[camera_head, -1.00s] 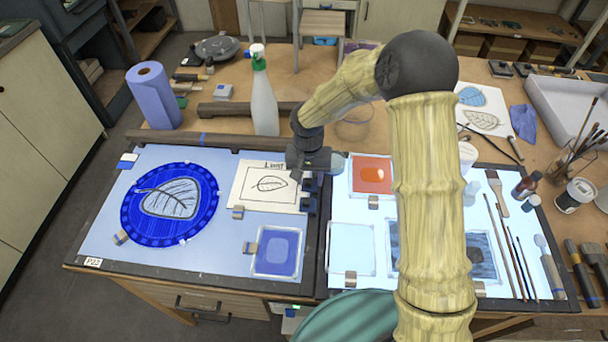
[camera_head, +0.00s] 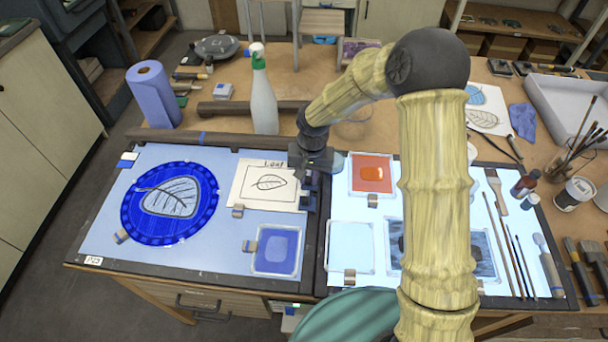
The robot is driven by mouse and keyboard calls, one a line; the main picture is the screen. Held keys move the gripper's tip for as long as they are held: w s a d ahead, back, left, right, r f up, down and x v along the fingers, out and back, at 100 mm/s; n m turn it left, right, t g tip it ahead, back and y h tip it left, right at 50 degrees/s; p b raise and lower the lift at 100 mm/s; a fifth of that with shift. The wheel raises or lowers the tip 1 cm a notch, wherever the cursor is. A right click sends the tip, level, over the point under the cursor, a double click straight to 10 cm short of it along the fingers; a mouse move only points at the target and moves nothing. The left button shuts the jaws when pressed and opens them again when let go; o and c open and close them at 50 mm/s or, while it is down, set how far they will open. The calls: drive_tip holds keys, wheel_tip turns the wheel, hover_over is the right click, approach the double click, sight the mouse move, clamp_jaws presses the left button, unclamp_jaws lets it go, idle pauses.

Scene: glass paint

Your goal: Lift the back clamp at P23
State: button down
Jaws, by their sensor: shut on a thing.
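The left glass panel (camera_head: 105,222) bears a small P23 label (camera_head: 93,261) at its front left corner. A leaf drawing sheet (camera_head: 248,197) lies on it. My gripper (camera_head: 309,200) is low over the panel's right edge, beside the sheet's right side. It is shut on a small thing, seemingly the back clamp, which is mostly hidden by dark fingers. Whether it touches the sheet or glass cannot be told. A tan and blue clamp (camera_head: 238,211) sits at the sheet's front left corner, and another (camera_head: 249,246) stands by the blue glass square.
A blue round glass piece with a leaf (camera_head: 138,232) lies left on the panel. A green-topped spray bottle (camera_head: 263,105) and a dark bar (camera_head: 230,109) stand behind. The lit right panel (camera_head: 350,207) holds an orange square (camera_head: 372,187), clamps and brushes.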

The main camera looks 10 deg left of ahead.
drive_tip(key=y, duration=0.2)
drive_tip(key=d+y+p, duration=0.1)
drive_tip(key=shift+w+d+r, duration=0.1)
drive_tip(key=shift+w+r, duration=0.15)
drive_tip(key=shift+r, duration=0.15)
drive_tip(key=shift+w+d+y, duration=0.1)
drive_tip(key=shift+d+y, duration=0.35)
drive_tip(key=shift+y, duration=0.65)
drive_tip(key=y, duration=0.1)
drive_tip(key=d+y, duration=0.1)
drive_tip(key=y, duration=0.1)
drive_tip(key=shift+f, duration=0.2)
drive_tip(key=shift+d+f+y+b, duration=0.1)
drive_tip(key=shift+d+y+b, duration=0.15)
drive_tip(key=shift+y+b, duration=0.45)
drive_tip(key=shift+d+y+b, duration=0.25)
drive_tip(key=shift+y+b, duration=0.1)
drive_tip(key=shift+y, duration=0.55)
drive_tip(key=shift+g, duration=0.3)
